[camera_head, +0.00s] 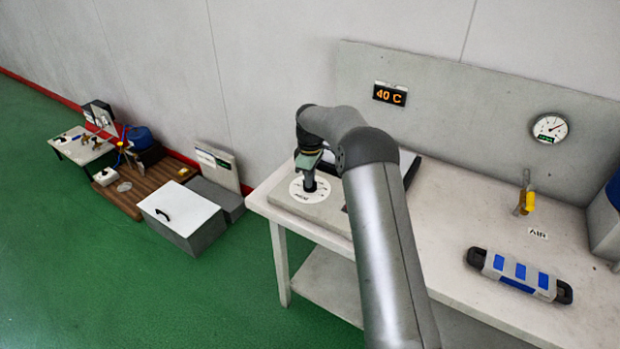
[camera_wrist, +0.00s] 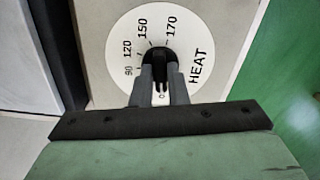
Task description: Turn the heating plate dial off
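The heating plate dial is a black knob (camera_wrist: 157,56) on a round white scale (camera_wrist: 120,35) marked HEAT, with 90, 120, 150, 170 and a 0 near my fingers. My gripper (camera_wrist: 160,77) is at the dial, with one grey finger on each side of the knob's bar, and looks shut on it. The fingers hide part of the knob, and I cannot tell exactly where its pointer stands. In the head view, my gripper (camera_head: 309,178) reaches down onto the scale (camera_head: 300,193) at the left end of the heating plate (camera_head: 331,213).
A display (camera_head: 390,94) on the back panel reads 40 C. A gauge (camera_head: 550,128), a yellow-handled valve (camera_head: 527,198) and a grey-blue tool (camera_head: 519,275) are at the right. The worktop (camera_head: 470,230) is bare between them and my arm.

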